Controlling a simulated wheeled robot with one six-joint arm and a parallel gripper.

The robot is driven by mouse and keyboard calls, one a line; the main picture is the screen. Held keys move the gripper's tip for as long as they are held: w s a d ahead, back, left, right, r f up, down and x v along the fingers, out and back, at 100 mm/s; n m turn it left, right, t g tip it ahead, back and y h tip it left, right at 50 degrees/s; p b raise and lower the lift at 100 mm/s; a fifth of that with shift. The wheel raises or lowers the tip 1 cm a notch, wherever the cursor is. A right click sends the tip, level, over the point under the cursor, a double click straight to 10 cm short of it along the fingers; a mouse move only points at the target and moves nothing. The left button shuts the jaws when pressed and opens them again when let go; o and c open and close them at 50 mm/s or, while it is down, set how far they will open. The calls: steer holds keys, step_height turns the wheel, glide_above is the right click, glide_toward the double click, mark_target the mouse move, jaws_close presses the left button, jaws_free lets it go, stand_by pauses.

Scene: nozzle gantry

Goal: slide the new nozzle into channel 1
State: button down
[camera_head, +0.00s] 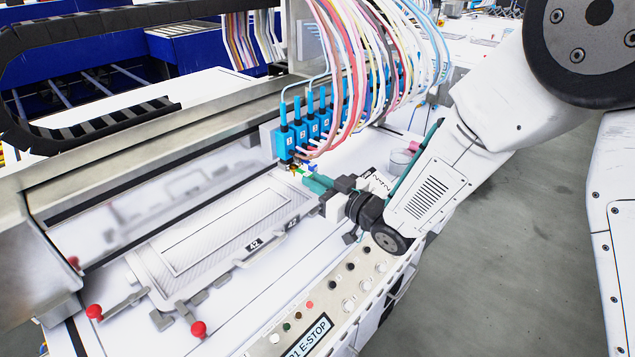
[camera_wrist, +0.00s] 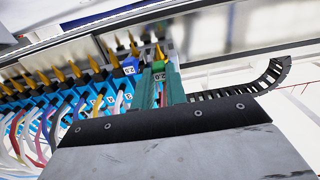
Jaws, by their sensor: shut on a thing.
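My gripper (camera_head: 311,178) has green fingers and reaches from the right to just below the front end of a row of blue channel blocks (camera_head: 301,133). The nearest block, at the left end of the row in the head view, looks like channel 1 (camera_head: 284,145). The held nozzle is close to the row's end, beside another gold-tipped nozzle (camera_wrist: 129,68). Whether it touches the channel is hidden.
Coloured tubes (camera_head: 345,60) rise from the blocks. A plate labelled 42 (camera_head: 165,283) lies on the white bed below. A black cable chain (camera_wrist: 262,82) is at right in the wrist view.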

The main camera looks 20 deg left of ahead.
steer(key=shift+x, duration=1.25)
stand_by(0.3)
steer(key=shift+f, duration=0.2)
stand_by(0.9)
steer(key=c, duration=1.3)
jaws_free()
steer(key=shift+c, duration=0.2)
